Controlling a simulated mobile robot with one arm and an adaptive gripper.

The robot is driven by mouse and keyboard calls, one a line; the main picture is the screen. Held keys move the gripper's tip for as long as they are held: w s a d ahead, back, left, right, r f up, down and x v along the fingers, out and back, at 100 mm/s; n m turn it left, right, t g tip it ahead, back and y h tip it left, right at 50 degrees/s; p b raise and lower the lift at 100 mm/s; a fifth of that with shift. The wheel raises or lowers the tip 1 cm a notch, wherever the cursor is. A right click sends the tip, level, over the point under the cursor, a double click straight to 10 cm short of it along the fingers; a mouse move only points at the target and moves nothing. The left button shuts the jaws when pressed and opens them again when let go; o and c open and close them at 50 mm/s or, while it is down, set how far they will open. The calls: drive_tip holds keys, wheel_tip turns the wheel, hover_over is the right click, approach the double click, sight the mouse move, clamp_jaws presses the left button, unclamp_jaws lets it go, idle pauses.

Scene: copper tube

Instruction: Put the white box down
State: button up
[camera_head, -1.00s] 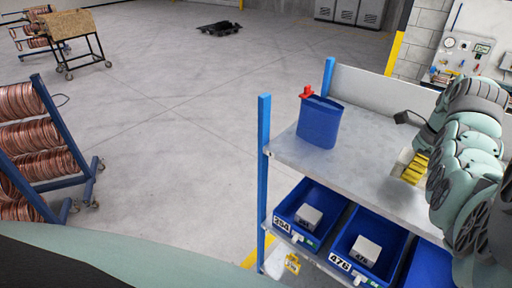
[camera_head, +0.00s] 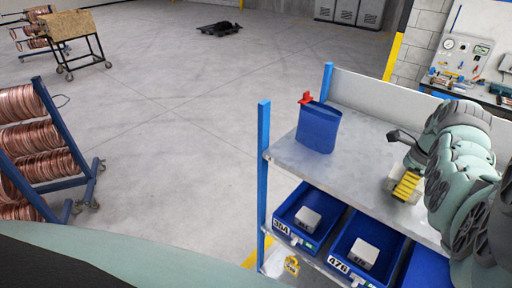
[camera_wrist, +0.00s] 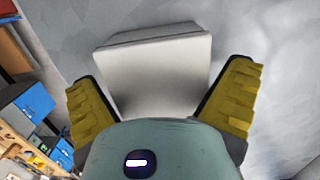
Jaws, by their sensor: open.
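The white box (camera_wrist: 155,70) shows in the wrist view between the two yellow fingers of my gripper (camera_wrist: 163,95). Its lower part is hidden behind my wrist. My gripper is open, with one finger on each side of the box; I cannot tell whether either finger touches it. In the head view my gripper (camera_head: 407,187) is low over the top of the grey metal shelf (camera_head: 350,168). Only a pale sliver shows beside the fingers there, and I cannot tell whether it is the box. Grey surface lies behind the box in the wrist view.
A blue container (camera_head: 318,128) with a red part stands on the shelf top to the left. Below are blue bins, 354 (camera_head: 292,228) and 476 (camera_head: 347,258), each holding a small white box. A blue post (camera_head: 264,150) rises at the shelf's left corner. Shelf top between container and gripper is clear.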

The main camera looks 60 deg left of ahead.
drive_tip(key=shift+w+d+r+b, duration=0.15)
drive_tip(key=shift+r+b, duration=0.55)
drive_tip(key=shift+b, duration=0.5)
drive_tip(key=r+p, duration=0.1)
drive_tip(key=r, duration=0.2)
drive_tip(key=r+p, duration=0.1)
drive_tip(key=r, duration=0.1)
drive_tip(key=d+r+p, duration=0.1)
drive_tip(key=r+p, duration=0.1)
drive_tip(key=r, duration=0.1)
drive_tip(key=shift+w+r, duration=0.1)
drive_tip(key=shift+r, duration=0.25)
drive_tip(key=shift+w+a+f+b, duration=0.1)
drive_tip(key=shift+b, duration=0.6)
drive_tip(key=shift+w+r+b, duration=0.1)
drive_tip(key=shift+r+b, duration=0.4)
drive_tip(key=shift+b, duration=0.15)
drive_tip(key=shift+r+b, duration=0.45)
drive_tip(key=shift+b, duration=0.1)
